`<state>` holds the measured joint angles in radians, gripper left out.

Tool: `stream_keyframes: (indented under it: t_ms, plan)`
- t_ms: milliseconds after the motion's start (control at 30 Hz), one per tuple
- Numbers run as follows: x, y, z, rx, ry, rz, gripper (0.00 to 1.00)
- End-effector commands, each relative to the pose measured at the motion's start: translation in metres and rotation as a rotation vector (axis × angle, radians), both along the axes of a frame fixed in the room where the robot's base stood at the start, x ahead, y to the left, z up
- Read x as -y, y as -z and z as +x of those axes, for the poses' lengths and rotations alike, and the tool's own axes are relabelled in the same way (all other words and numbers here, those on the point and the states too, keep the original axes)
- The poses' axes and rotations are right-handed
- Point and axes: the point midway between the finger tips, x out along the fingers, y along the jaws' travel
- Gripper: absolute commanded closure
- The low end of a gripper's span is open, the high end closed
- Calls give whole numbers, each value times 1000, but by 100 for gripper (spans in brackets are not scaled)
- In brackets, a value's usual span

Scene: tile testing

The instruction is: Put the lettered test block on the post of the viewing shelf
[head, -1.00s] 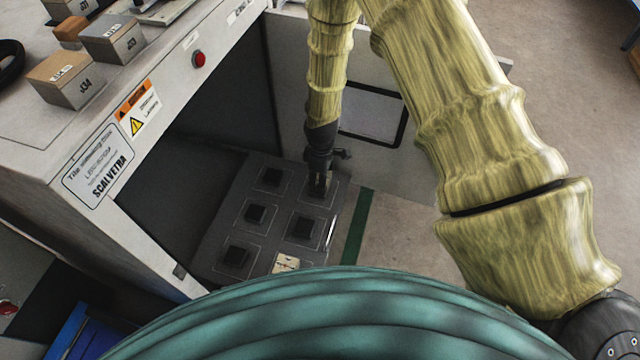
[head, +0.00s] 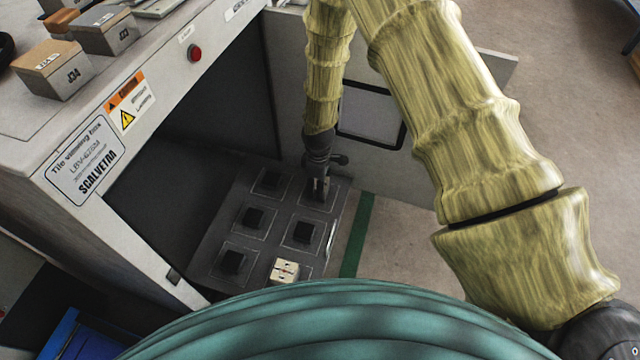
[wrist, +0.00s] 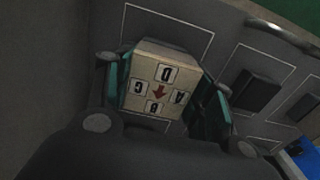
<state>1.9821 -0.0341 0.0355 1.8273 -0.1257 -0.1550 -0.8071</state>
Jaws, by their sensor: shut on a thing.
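The lettered test block (wrist: 146,101) is pale, with dark letters A, B, C and D around a red arrow on its face in the wrist view. My gripper (wrist: 166,92) is shut on it, with a teal finger on each side. In the head view my gripper (head: 318,194) is low over the back right cell of the dark viewing shelf (head: 213,240). The held block is not clear there. Whether it touches the post beneath it is hidden. Bare black posts (head: 252,218) stand in other outlined cells, and one shows in the wrist view (wrist: 254,91).
Another pale marked block (head: 285,270) sits in the shelf's front right cell. The grey cabinet wall (head: 150,190) bounds the shelf on the left, with a light panel (head: 425,150) behind. Blocks (head: 52,70) stand on the cabinet top. Floor right of the green stripe (head: 358,235) is clear.

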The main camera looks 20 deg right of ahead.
Motion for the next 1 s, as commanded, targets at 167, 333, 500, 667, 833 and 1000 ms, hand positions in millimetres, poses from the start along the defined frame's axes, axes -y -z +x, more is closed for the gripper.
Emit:
stream_keyframes:
  t_ms: [167,333,500,667,833,1000]
  plan:
    - [0,1,0,0,0,0,25]
    - [0,1,0,0,0,0,25]
    - [0,1,0,0,0,0,25]
    - [0,-11,0,0,0,0,25]
    - [0,-40,0,0,0,0,25]
    - [0,-71,0,1,0,0,25]
